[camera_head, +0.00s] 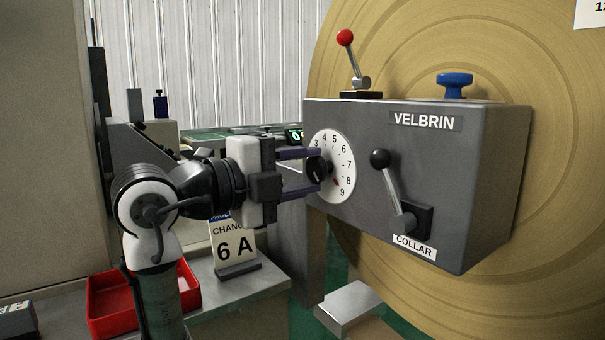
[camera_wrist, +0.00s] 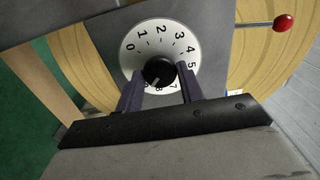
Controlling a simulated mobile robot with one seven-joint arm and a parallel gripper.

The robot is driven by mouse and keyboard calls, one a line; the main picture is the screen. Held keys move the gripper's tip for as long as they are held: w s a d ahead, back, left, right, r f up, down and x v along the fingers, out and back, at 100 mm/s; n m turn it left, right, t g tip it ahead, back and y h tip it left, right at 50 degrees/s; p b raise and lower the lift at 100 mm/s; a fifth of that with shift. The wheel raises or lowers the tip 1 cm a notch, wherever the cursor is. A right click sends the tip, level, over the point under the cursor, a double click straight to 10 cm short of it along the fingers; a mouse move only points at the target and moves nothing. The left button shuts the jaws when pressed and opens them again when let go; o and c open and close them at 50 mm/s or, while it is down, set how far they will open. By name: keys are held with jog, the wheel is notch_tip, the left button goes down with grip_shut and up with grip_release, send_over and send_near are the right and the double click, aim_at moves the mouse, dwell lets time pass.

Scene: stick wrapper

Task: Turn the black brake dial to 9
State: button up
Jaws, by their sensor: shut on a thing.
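The black brake dial (camera_head: 317,172) is a round knob on a white numbered disc (camera_head: 339,158) on the front of the grey VELBRIN box. It also shows in the wrist view (camera_wrist: 159,71). My gripper (camera_head: 316,170) reaches it from the left, with its two dark fingers on opposite sides of the knob, shut on it. In the wrist view, a pale mark on the knob points down and slightly left, around 8 to 9; the exact reading is unclear. A small red mark shows near 9 on the disc in the head view. The fingers partly hide the lower numbers in the wrist view.
A black-knobbed COLLAR lever (camera_head: 391,184) stands right of the dial on the same box (camera_head: 465,185). A red-tipped lever (camera_head: 353,62) and a blue knob (camera_head: 455,84) are on top. A large tan disc (camera_head: 545,150) stands behind. A red tray (camera_head: 110,302) and 6 A sign (camera_head: 234,245) are lower left.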

dwell(0.3)
jog(key=o, duration=1)
jog(key=shift+c, duration=0.2)
jog(key=v, duration=1.4)
jog(key=shift+w+r, duration=0.1)
